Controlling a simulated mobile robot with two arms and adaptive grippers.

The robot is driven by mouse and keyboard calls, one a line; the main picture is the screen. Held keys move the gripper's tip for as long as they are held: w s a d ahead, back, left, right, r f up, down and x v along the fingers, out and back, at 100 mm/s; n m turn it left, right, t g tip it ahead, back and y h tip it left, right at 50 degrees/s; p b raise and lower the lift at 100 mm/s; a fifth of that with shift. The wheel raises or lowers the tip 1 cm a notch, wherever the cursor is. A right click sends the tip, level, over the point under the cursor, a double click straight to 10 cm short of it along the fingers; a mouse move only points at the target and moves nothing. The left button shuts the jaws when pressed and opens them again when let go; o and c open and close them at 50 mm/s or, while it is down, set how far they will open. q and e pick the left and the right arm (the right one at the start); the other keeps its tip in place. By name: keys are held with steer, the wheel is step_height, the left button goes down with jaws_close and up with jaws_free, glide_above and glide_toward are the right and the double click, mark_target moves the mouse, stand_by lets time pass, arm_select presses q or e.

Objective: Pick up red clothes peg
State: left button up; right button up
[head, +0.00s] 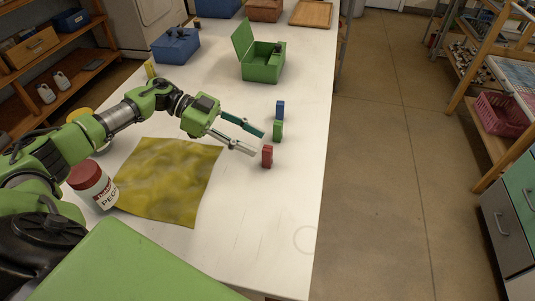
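A small red clothes peg (267,156) stands on the white table close to its right edge. A green peg (277,131) and a blue peg (280,110) stand in a line behind it. My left gripper (258,143) reaches in from the left, its two fingers spread apart and pointing right. Its near fingertip is close to the red peg's left side; I cannot tell whether they touch. Nothing shows between the fingers. My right gripper is not in view.
A yellow cloth (170,180) and a red-lidded jar labelled PEGS (95,187) are at the left. An open green box (262,66) and a blue box (176,47) stand farther back. The table's front right is clear.

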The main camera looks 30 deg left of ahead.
mark_target(268, 148)
arm_select(q)
steer(key=x, duration=0.1)
steer(key=p+x, duration=0.1)
steer(key=x, duration=0.2)
steer(key=shift+s+d+p, duration=0.2)
steer(key=shift+s+p, duration=0.1)
steer(key=shift+w+d+f, duration=0.15)
steer(key=shift+d+f, duration=0.2)
steer(key=shift+d, duration=0.1)
steer(key=c, duration=0.9)
